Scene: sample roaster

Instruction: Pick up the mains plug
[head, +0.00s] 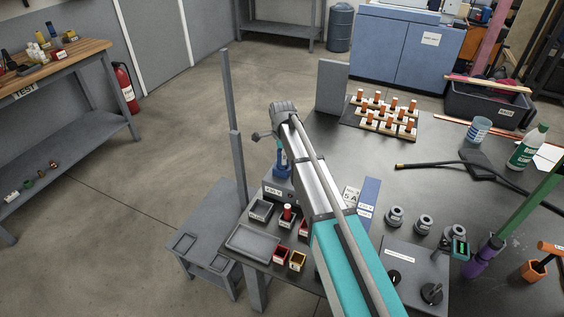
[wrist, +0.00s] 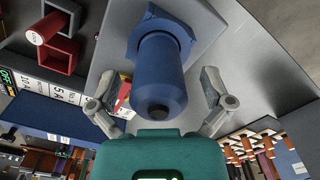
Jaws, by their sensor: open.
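The mains plug is a blue cylinder with a dark round end (wrist: 160,80), seen nearly end-on in the wrist view. It sits in a blue square-flanged socket (wrist: 136,50) on a grey panel. In the head view the blue plug (head: 282,161) shows beside my arm, which partly hides it. My gripper (wrist: 160,92) is open, with one finger on each side of the plug. Gaps show between both fingers and the plug. A small red and yellow mark shows behind the plug, near the left finger.
Several small bins, one red (head: 303,229), and a shallow grey tray (head: 253,239) are near the socket. A blue strip (head: 368,201) with labels lies to the right. A tall grey post (head: 234,125) stands to the left of my arm. Orange-topped pieces (head: 382,112) stand at the back.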

